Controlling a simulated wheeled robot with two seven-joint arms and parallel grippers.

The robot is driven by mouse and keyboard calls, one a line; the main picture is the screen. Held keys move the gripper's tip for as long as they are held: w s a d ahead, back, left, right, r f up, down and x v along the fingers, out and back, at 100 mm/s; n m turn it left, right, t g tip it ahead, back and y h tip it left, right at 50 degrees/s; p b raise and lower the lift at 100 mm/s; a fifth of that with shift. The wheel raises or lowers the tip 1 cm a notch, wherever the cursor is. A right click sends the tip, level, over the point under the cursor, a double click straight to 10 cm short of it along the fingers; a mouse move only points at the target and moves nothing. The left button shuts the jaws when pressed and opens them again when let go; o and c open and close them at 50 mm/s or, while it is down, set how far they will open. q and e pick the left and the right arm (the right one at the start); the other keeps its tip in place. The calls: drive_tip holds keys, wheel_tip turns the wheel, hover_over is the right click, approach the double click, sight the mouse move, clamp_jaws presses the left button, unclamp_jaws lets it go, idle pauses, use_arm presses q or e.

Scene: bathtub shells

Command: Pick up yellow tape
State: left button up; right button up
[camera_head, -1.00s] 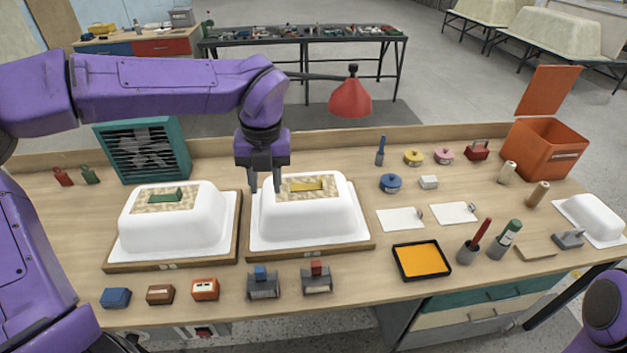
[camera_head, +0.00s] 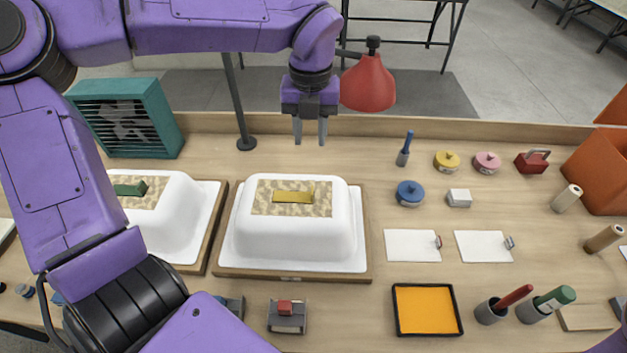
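A small round yellow tape (camera_head: 447,161) with a knob-like middle lies on the bench toward the back, between a blue-handled tool and a pink round one. My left gripper (camera_head: 310,138) hangs with its fingers pointing down, behind the middle bathtub shell and well to the left of the yellow tape. Its two fingers are apart with nothing between them. A yellow bar (camera_head: 292,197) lies on the patterned patch on top of the white middle shell (camera_head: 295,235), in front of the gripper. My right gripper is out of view.
A red lamp (camera_head: 367,83) stands just right of my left gripper. A blue-handled tool (camera_head: 404,149), a pink round tape (camera_head: 487,162) and a blue round one (camera_head: 410,193) surround the yellow tape. An orange bin (camera_head: 600,170) stands at the right.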

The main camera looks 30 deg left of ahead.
use_arm(q)
wheel_tip(320, 180, down, 7)
drive_tip(key=b, duration=0.6)
drive_tip(key=p, duration=0.1)
hover_over(312, 190)
wheel_tip(312, 190, down, 5)
drive_tip(key=shift+s+r, duration=0.1)
drive_tip(key=shift+s, duration=0.05)
drive_tip(key=f, duration=0.1)
drive_tip(key=f+p, duration=0.1)
drive_tip(key=f, duration=0.1)
drive_tip(key=f+p, duration=0.1)
drive_tip(key=f, duration=0.1)
drive_tip(key=shift+w+f, duration=0.2)
drive_tip(key=shift+w, duration=0.05)
clamp_jaws()
